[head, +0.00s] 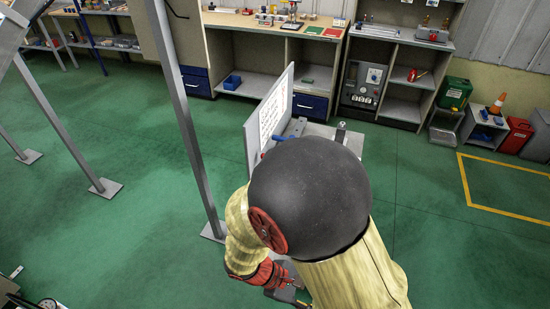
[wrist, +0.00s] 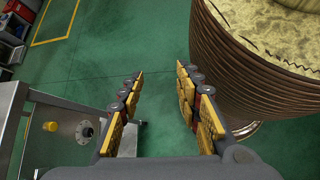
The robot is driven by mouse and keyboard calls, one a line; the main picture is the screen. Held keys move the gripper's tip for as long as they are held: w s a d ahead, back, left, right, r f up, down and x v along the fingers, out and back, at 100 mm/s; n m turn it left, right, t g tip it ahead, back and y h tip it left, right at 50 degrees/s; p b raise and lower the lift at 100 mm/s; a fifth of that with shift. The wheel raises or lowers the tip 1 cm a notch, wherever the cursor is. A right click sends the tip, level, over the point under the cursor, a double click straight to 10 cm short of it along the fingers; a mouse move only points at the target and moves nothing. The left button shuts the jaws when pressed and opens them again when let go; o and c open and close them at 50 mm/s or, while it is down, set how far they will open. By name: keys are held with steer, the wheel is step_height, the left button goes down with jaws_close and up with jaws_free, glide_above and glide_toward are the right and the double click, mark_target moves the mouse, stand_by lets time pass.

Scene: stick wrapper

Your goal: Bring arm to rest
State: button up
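In the wrist view my gripper (wrist: 160,70) is open, with its two yellow-padded fingers apart and nothing between them. Only green floor shows beyond the fingertips. In the head view my yellow arm with its large black joint fills the lower middle. It is bent, and its red wrist part is low, near the bottom edge. The fingers are mostly hidden or cut off there. A ribbed brown and yellow round body, which looks like part of my own arm, is close to the right finger in the wrist view. I cannot tell whether they touch.
A grey machine with an upright white panel (head: 274,112) stands just beyond my arm, partly hidden. A grey metal frame (wrist: 62,122) with a yellow knob (wrist: 50,126) is left of the fingers. A slanted metal post (head: 182,110) stands left. Green floor (head: 110,240) is open at left.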

step_height(320, 180, up, 15)
steer(key=w+a+m+t+y, duration=0.1)
steer(key=w+m+t+y, duration=0.1)
steer(key=m+y, duration=0.7)
steer(key=d+r+m+t, duration=0.4)
steer(key=d+r, duration=0.4)
steer(key=r, duration=0.4)
steer(key=shift+s+r+m+t+y, duration=0.2)
steer(key=shift+s+m+t+y, duration=0.1)
steer(key=shift+t, duration=0.2)
steer(key=shift+c, duration=0.4)
stand_by(1.5)
